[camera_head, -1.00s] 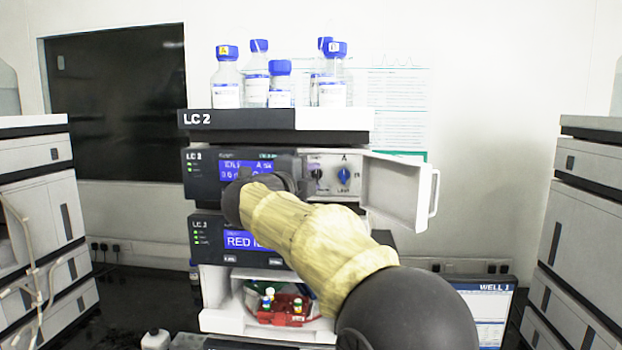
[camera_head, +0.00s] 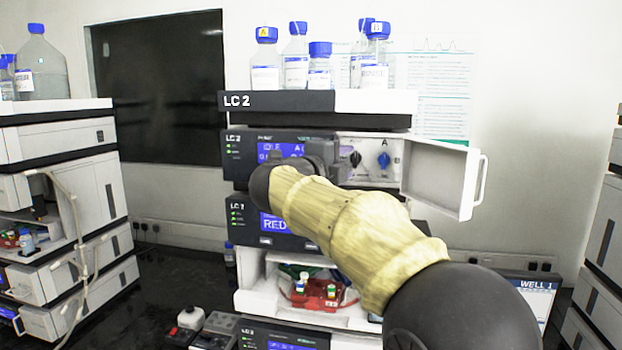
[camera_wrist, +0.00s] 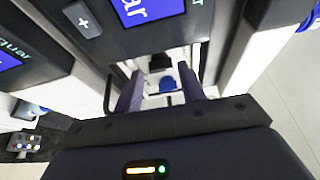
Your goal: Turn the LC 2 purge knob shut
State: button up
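The LC 2 stack (camera_head: 300,101) stands in the middle of the head view. Its upper module has a recessed white panel at right with a black knob (camera_head: 355,159) and a blue knob (camera_head: 383,160) under a letter A. The small labels are too blurred to tell which one is the purge knob. My gripper (camera_head: 330,158) is just left of the knobs and hides part of the module's front. In the wrist view my gripper (camera_wrist: 162,88) is open and empty. The blue knob (camera_wrist: 167,84) shows between its fingers, apart from them, with the black knob (camera_wrist: 160,62) beyond it.
The module's white door (camera_head: 440,178) hangs open to the right of the knobs. Several blue-capped bottles (camera_head: 318,68) stand on top of the stack. Another stack (camera_head: 60,150) stands at left.

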jog(key=b+v, duration=0.4)
jog(key=v, duration=1.1)
jog(key=shift+d, duration=0.2)
jog(key=shift+s+r, duration=0.1)
